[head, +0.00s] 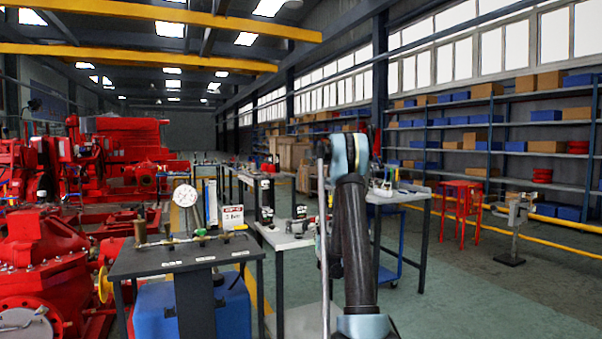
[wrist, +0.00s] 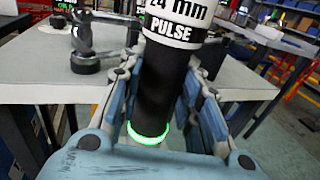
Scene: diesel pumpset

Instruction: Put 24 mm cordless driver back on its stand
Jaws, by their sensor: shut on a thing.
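The 24 mm cordless driver (wrist: 160,95) is a black cylinder with a white "24 mm PULSE" label and a lit green ring near its lower end. My gripper (wrist: 168,88) is shut on its black body, with blue-grey fingers on both sides. The driver's upper end runs out of the wrist view. A dark upright piece with a round black foot (wrist: 85,64) stands on the grey table to the left, apart from the driver; I cannot tell if it is the stand. In the head view my arm hides the gripper and driver.
The grey table top (wrist: 45,88) lies behind the driver in the wrist view. In the head view, a dark bench with a pressure gauge (head: 185,196) stands at front left, beside red pumps (head: 40,250). Green floor is open at right, before a red stool (head: 461,200).

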